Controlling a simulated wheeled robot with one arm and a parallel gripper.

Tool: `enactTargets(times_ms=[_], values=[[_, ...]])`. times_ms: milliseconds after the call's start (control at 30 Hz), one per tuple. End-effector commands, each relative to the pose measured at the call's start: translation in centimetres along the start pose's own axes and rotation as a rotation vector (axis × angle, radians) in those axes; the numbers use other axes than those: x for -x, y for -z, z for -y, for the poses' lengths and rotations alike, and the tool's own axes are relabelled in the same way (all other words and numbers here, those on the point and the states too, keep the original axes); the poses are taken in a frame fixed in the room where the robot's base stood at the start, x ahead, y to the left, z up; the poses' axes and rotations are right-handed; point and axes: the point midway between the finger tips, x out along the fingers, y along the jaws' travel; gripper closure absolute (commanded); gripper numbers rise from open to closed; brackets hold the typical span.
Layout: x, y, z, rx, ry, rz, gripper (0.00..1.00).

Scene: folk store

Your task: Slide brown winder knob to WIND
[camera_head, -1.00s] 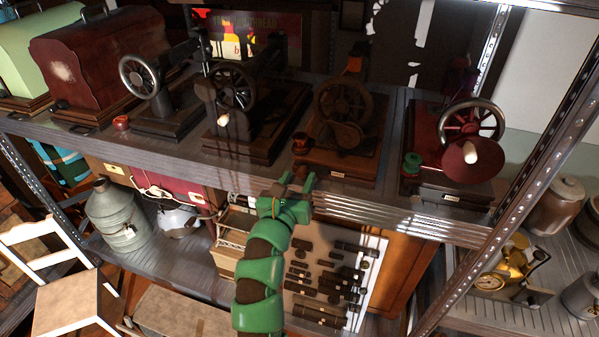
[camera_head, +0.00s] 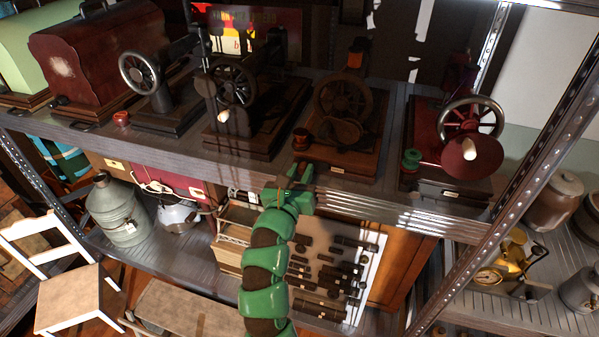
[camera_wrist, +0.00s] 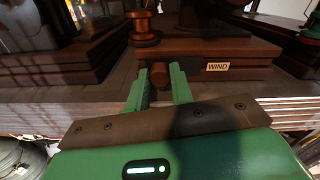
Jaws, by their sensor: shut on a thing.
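The brown winder knob (camera_wrist: 160,74) is a short round peg at the front of the brown sewing machine's wooden base (camera_wrist: 191,49). It stands left of the small WIND label (camera_wrist: 218,67) in the wrist view. My green gripper (camera_wrist: 160,86) is shut on the knob, with one finger on each side. In the head view, my gripper (camera_head: 301,180) is at the shelf's front edge, below the brown sewing machine (camera_head: 342,110). The label (camera_head: 338,171) is just to its right. The knob is hidden there by my gripper.
A brown spool (camera_head: 301,139) stands on the base's left side, above the knob. A black machine (camera_head: 235,88) is to the left and a red one (camera_head: 470,125) to the right. The metal shelf edge (camera_head: 400,205) runs under my gripper.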

Motion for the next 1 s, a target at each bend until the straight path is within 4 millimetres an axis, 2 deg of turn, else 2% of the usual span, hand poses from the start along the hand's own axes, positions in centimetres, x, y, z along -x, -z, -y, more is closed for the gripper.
enactTargets(times_ms=[400,800,833,933,1000], values=[[0.0,0.7,3.1,0.0,0.001,-0.006,1.0],[0.0,0.8,3.6,0.003,0.006,-0.004,1.0],[0.0,0.8,3.6,0.003,0.006,-0.004,0.74],[0.0,0.8,3.6,0.003,0.006,-0.004,0.56],[0.0,0.8,3.5,0.002,0.005,-0.003,0.56]])
